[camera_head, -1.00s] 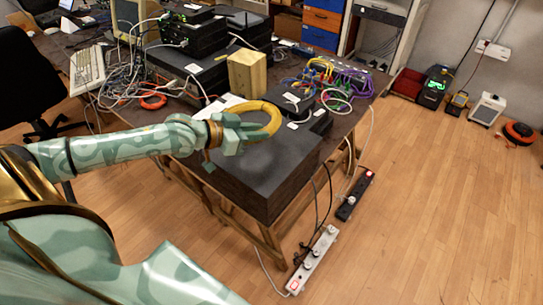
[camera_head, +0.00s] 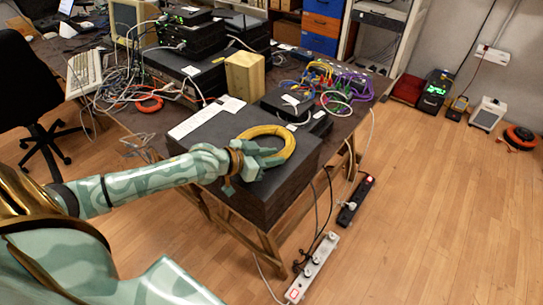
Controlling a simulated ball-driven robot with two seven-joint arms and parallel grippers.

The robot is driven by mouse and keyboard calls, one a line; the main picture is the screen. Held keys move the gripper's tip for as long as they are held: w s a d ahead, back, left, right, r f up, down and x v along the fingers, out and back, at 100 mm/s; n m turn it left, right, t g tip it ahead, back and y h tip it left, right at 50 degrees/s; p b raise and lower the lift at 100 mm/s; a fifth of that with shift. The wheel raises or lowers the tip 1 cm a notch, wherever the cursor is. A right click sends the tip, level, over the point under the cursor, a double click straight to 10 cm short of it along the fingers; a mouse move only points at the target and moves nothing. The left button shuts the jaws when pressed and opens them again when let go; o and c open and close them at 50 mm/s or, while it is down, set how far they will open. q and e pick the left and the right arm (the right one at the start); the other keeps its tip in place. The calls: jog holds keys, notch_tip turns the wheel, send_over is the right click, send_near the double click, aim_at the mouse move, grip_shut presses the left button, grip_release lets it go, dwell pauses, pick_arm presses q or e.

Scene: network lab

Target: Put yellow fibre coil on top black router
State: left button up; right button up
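The yellow fibre coil (camera_head: 290,142) is a ring over the top of a large dark box-shaped unit (camera_head: 215,133) at the table's near corner, which looks like the black router. The coil looks flat and very low over that top; I cannot tell if its whole underside touches. My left gripper (camera_head: 262,160) reaches in from the left and is shut on the coil's near side, hiding part of the ring. My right gripper is not in view.
A wooden block (camera_head: 245,74) and a smaller black device (camera_head: 286,102) with white labels stand behind the unit. Coloured cables (camera_head: 345,85) lie at the back right. Power strips (camera_head: 312,267) lie on the floor below the table's right side.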

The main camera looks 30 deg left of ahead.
pick_arm(q)
jog(key=shift+o, duration=1.2)
jog(key=shift+r, duration=0.1)
jog(key=shift+s+a+r, duration=0.1)
jog(key=shift+s, duration=0.1)
jog(key=p+v, duration=0.4)
jog(key=v, duration=0.7)
jog(key=shift+s+a+r, duration=0.1)
jog(key=shift+s+r, duration=0.05)
jog(key=shift+s, duration=0.05)
